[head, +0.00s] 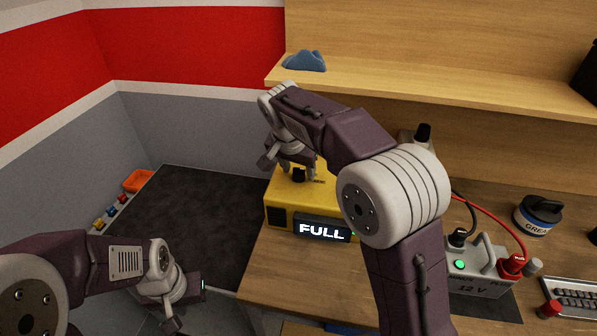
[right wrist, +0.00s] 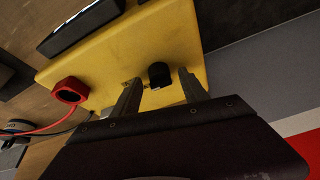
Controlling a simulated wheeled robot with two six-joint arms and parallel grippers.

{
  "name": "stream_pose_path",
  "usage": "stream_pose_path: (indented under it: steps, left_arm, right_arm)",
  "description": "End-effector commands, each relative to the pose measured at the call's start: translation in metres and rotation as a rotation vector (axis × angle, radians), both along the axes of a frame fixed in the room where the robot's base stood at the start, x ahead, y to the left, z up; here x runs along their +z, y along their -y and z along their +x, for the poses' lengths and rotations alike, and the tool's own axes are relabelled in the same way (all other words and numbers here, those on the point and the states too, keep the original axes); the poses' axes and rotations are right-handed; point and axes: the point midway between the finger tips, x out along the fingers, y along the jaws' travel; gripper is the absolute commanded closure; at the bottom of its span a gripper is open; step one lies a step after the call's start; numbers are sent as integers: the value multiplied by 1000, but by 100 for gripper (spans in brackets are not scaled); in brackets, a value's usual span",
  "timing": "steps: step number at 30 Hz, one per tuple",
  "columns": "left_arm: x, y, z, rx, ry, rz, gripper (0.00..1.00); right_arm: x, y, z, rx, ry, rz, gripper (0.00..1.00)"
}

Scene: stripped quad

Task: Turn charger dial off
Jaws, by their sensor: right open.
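The yellow charger (head: 280,207) sits on the wooden bench, with a lit display (head: 323,231) reading FULL on its front. Its black dial (head: 299,175) is on top, partly hidden by my right gripper (head: 296,168). In the right wrist view the dial (right wrist: 160,74) shows between the two fingers of my right gripper (right wrist: 160,93), which is open. The fingers look apart from the dial on both sides; contact is not visible. My left gripper (head: 187,297) is at the lower left, away from the charger; its fingers are unclear.
A grey 12 V box (head: 480,283) with a green light and cables stands right of the charger. A red plug (right wrist: 70,91) is on the charger. A grease tin (head: 540,212) stands farther right. A shelf with a blue cloth (head: 305,61) overhangs behind. Dark floor at left is open.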

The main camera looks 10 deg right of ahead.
Motion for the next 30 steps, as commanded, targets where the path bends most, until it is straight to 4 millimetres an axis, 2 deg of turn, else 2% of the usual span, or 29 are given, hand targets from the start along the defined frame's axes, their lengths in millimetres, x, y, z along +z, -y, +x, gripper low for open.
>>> stream_pose_path:
  steps: [9,15,23,30]
  left_arm:
    - [-1,0,0,0,0,0,64]
    - [-1,0,0,0,0,0,64]
    - [0,0,0,0,0,0,64]
    - [4,0,0,0,0,0,64]
  right_arm:
    - [-5,1,2,0,-1,0,48]
    - [-5,1,2,0,-1,0,100]
    - [-4,2,2,21,0,1,100]
    - [-3,2,1,142,1,2,100]
